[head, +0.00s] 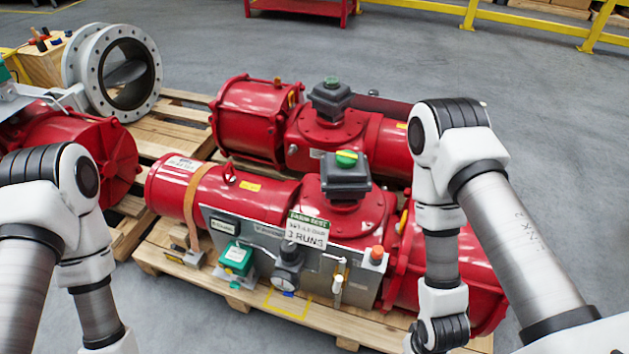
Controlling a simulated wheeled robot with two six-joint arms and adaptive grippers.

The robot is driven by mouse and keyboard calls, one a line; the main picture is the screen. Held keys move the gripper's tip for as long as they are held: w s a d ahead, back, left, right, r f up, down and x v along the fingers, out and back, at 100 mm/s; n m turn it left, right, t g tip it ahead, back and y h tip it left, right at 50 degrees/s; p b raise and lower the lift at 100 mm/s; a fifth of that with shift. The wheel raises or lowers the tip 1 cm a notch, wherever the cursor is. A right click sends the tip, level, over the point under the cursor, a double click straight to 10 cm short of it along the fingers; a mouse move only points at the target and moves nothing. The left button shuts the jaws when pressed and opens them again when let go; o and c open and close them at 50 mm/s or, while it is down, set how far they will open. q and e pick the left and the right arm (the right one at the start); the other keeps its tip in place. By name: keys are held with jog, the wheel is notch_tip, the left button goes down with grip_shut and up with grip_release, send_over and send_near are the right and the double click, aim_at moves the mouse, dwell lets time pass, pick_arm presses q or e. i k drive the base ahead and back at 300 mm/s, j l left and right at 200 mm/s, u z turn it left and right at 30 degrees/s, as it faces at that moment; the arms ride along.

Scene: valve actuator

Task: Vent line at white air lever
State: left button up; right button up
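A small white-tipped lever (338,284) hangs on a short pipe at the front of the grey metal control panel (318,262), right of centre; it looks like the white air lever. The panel is fixed along the front of a red valve actuator (250,195). A dark regulator with a round gauge (287,256) is left of the lever. A green box (237,258) is further left, and an orange-red knob (376,254) is to the right. My arms come in at both sides. Their wrists run out of the bottom edge, so both grippers are out of view.
The actuator lies on a wooden pallet (180,268) with a second red actuator (250,118) behind it. A flanged valve (122,75) stands back left. A yellow rail (530,20) crosses the back right. Grey floor is clear behind the pallets.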

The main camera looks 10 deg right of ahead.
aim_at(337, 288)
jog(key=l+u, duration=0.15)
jog(key=l, duration=0.25)
jog(key=k+l+u, duration=0.1)
jog(key=l, duration=0.3)
jog(key=k+l+u, duration=0.15)
jog(key=l, duration=0.3)
jog(key=k+l+u, duration=0.15)
jog(key=l, duration=0.2)
jog(key=k+l+u, duration=0.1)
jog(key=l, duration=0.3)
jog(key=k+l+u, duration=0.15)
jog(key=l, duration=0.25)
